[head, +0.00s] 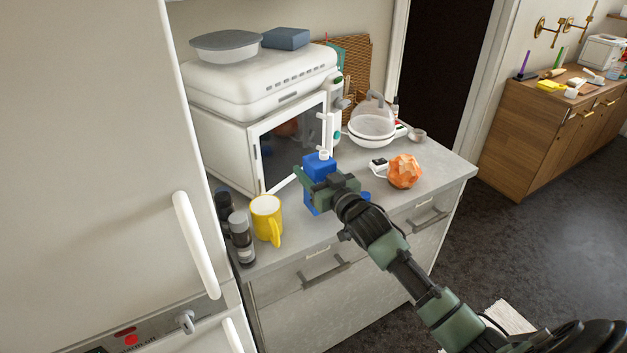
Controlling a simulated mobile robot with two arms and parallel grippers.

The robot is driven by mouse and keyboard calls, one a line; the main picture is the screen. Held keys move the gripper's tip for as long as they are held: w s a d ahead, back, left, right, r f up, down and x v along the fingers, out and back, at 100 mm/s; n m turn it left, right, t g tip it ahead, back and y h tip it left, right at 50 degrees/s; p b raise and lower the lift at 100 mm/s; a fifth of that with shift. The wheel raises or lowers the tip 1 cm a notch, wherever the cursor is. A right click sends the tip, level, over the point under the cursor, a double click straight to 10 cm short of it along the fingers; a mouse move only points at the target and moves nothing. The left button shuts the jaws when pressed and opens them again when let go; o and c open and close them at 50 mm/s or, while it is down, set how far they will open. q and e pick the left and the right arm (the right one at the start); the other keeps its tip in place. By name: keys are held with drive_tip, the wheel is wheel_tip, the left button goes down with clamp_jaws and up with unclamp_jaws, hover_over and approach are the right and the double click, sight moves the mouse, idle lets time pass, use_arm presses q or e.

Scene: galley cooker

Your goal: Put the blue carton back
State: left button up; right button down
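The blue carton (319,166) with a white cap stands upright on the grey counter in the head view, in front of the white microwave oven. My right gripper (312,181) reaches in from the right at the carton's middle, its fingers at the carton's sides. The gripper hides the carton's middle; blue shows above and below it. I cannot tell whether the fingers press on it or are apart from it. The carton's base seems at counter level, but contact is unclear. My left gripper is not in view.
An orange faceted object (404,172) and a domed glass dish (372,123) are to the right. The microwave (228,150) stands behind.

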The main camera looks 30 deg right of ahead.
drive_tip(key=shift+f, duration=1.7)
drive_tip(key=shift+f, duration=0.1)
drive_tip(key=shift+c, duration=2.4)
unclamp_jaws()
drive_tip(key=shift+f, duration=0.15)
drive_tip(key=s+b, duration=0.1)
drive_tip(key=s, duration=1.1)
drive_tip(key=shift+d+r+b, duration=0.2)
drive_tip(key=shift+r+b, duration=0.05)
drive_tip(key=shift+b, duration=0.05)
